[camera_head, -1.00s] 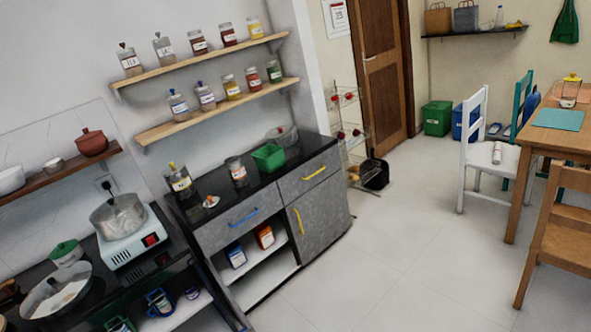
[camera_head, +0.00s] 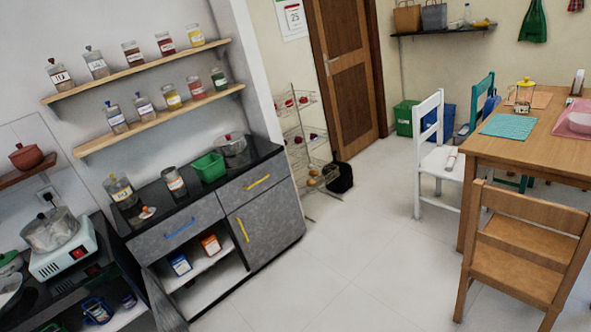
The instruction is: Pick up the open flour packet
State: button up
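Two small packets stand on the open shelf of the grey cabinet (camera_head: 245,222). One is a blue packet (camera_head: 180,264) with a white label, and the other is an orange packet (camera_head: 210,244) to its right. They are too small for me to read which holds flour or to see whether either is open. No other thing in view is clearly a flour packet. My gripper is not in view.
A black countertop with jars and a green basket (camera_head: 208,167) tops the cabinet. Jars line two wooden shelves (camera_head: 142,133) above. A stove (camera_head: 62,250) is at left. A table (camera_head: 535,140) and chairs stand at right. The middle floor (camera_head: 350,245) is clear.

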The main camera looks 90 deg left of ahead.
aim_at(209, 242)
jog(key=u, duration=0.05)
jog(key=i, duration=2.15)
jog(key=u, duration=1.55)
jog(key=i, duration=0.1)
jog(key=u, duration=2.5)
jog(key=i, duration=1)
jog(key=z, duration=0.1)
